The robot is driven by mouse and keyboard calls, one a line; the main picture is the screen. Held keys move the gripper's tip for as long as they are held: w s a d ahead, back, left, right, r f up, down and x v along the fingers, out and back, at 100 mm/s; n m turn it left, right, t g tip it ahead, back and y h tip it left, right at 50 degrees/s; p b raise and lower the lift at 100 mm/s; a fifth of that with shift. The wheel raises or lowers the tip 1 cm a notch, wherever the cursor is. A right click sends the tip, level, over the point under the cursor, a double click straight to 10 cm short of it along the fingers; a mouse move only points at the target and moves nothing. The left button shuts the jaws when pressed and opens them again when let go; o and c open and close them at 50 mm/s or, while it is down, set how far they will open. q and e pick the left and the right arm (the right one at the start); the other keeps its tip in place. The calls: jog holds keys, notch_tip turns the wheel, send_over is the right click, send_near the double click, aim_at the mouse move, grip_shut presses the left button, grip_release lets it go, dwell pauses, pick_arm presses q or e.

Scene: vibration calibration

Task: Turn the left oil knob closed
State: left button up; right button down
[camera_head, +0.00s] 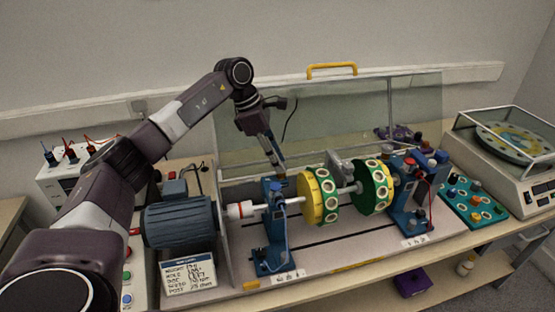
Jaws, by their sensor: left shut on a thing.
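My left arm reaches in from the left over the test rig, and my left gripper (280,172) points down at the top of the left blue bearing stand (273,225). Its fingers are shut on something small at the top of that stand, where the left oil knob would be. The knob itself is hidden by the fingers and too small to make out. The right blue bearing stand (408,205) is apart from the gripper, with small coloured parts on top. My right gripper is not in view.
A shaft carries yellow and green discs (318,196) right of the gripper. A blue motor (180,222) stands left. A raised clear guard (345,125) with a yellow handle (331,68) is behind. A teal tray (472,204) and a balance device (515,150) are at right.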

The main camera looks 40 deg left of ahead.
pick_arm(q)
jog(key=n+t+y+b, duration=0.1)
jog(key=n, duration=0.3)
jog(key=shift+s+d, duration=0.1)
jog(key=n, duration=0.2)
jog(key=n+t+y+b, duration=0.1)
jog(key=n, duration=0.1)
jog(key=shift+d+r+n+y, duration=0.1)
jog(key=shift+d+n+y, duration=0.1)
jog(key=shift+n+y, duration=0.15)
jog(key=n+y, duration=0.1)
jog(key=n, duration=0.1)
jog(key=n+b, duration=0.1)
jog(key=n, duration=0.1)
jog(key=shift+d+n+y, duration=0.2)
jog(key=shift+n+y, duration=0.05)
jog(key=shift+y, duration=0.1)
jog(key=shift+d+r+n+y+b, duration=0.1)
jog(key=shift+n+y+b, duration=0.4)
jog(key=shift+n, duration=1.1)
jog(key=o, duration=1.2)
jog(key=shift+c, duration=0.2)
jog(key=v, duration=1.1)
jog(key=shift+d+r, duration=0.2)
jog(key=shift+r, duration=0.2)
